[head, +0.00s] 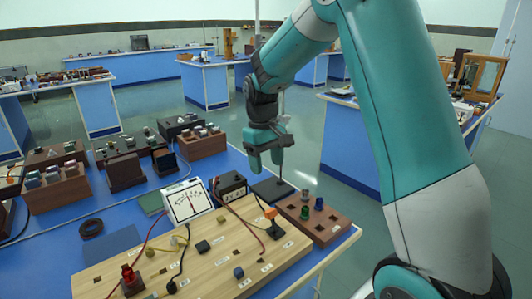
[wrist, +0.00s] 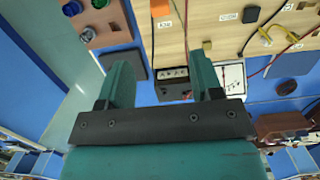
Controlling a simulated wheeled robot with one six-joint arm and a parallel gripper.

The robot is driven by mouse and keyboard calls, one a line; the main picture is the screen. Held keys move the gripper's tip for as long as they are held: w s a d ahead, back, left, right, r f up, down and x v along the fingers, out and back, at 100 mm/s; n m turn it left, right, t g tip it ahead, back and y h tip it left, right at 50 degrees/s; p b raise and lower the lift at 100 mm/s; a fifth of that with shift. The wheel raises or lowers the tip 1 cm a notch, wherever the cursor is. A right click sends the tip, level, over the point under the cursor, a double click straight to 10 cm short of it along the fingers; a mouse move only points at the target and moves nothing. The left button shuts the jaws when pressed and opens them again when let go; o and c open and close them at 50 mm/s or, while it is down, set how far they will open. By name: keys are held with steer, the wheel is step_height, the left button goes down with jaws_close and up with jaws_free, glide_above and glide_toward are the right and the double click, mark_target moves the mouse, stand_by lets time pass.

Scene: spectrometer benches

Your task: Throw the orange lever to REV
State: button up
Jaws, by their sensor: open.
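The orange lever (head: 271,213) stands on a dark mount near the right end of the wooden board (head: 215,247). Its orange part (wrist: 160,8) also shows at the top edge of the wrist view, partly cut off. White labels lie on the board, but their lettering is too small to read, so I cannot tell which side is REV. My gripper (head: 266,162) hangs above and behind the board, apart from the lever. Its two teal fingers (wrist: 163,80) are spread with nothing between them.
A white-faced meter (head: 188,202) and a black box (head: 231,186) stand behind the board. A brown block (head: 313,222) with coloured knobs sits right of the lever. Red, black and yellow wires cross the board. Wooden racks (head: 58,188) fill the table's left.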

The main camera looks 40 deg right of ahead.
steer(key=shift+w+r, duration=0.15)
steer(key=shift+r, duration=1.25)
